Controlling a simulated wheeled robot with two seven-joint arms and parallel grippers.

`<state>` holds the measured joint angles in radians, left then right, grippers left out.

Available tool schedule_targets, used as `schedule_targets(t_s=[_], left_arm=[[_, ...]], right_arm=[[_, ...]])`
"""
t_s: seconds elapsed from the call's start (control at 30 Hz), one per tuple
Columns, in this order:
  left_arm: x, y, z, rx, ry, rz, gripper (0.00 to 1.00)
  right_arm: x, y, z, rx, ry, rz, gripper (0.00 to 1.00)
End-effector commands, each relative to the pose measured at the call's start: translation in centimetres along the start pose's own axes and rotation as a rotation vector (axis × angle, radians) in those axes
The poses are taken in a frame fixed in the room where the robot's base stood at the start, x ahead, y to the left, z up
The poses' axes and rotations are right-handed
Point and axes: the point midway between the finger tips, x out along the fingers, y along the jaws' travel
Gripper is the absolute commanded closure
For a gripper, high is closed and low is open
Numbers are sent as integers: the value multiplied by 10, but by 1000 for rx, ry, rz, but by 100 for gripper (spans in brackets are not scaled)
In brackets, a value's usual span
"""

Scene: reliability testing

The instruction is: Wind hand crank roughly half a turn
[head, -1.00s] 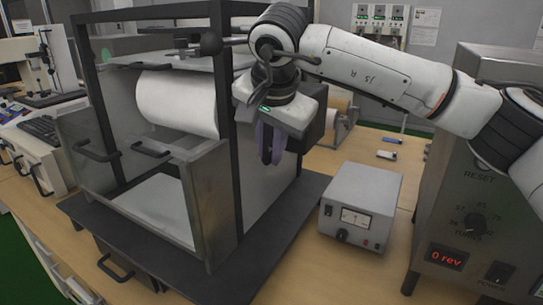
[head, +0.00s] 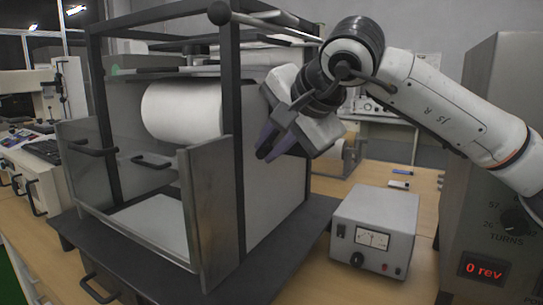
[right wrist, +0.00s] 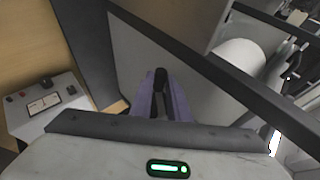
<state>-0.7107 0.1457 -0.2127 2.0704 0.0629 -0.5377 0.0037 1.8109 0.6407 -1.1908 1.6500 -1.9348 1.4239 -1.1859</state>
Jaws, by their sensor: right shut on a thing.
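My right gripper (head: 266,152) has purple fingers and is in front of the right side panel of the framed machine (head: 275,205), pointing down and to the left. In the right wrist view the gripper (right wrist: 160,100) is shut on a dark, round-ended grip, seemingly the hand crank's handle (right wrist: 160,80), which stands between its fingers. The rest of the crank is hidden by the fingers and wrist. The red counter (head: 484,269) on the grey cabinet at the right reads 0 rev. My left gripper is out of view.
A grey meter box (head: 373,235) stands on the wooden table right of the machine. A white roll (head: 182,110) sits inside the machine's black frame. Small markers (head: 400,184) lie behind the meter box.

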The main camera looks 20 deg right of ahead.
Motion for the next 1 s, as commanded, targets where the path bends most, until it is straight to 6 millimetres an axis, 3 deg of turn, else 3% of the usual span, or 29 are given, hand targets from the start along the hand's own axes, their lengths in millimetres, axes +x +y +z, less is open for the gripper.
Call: schedule_targets(t_s=[0.33,0.37,0.47,0.8,1.0], left_arm=[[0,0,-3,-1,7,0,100],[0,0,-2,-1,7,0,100],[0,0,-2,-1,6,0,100],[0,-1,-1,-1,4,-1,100],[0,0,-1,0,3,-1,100]], right_arm=[[-1,-1,-1,2,1,-6,100],[-1,-1,-1,2,1,-6,83],[-1,-1,-1,2,1,-6,66],[-3,-1,0,1,0,-4,66],[-31,-2,-1,0,2,-8,66]])
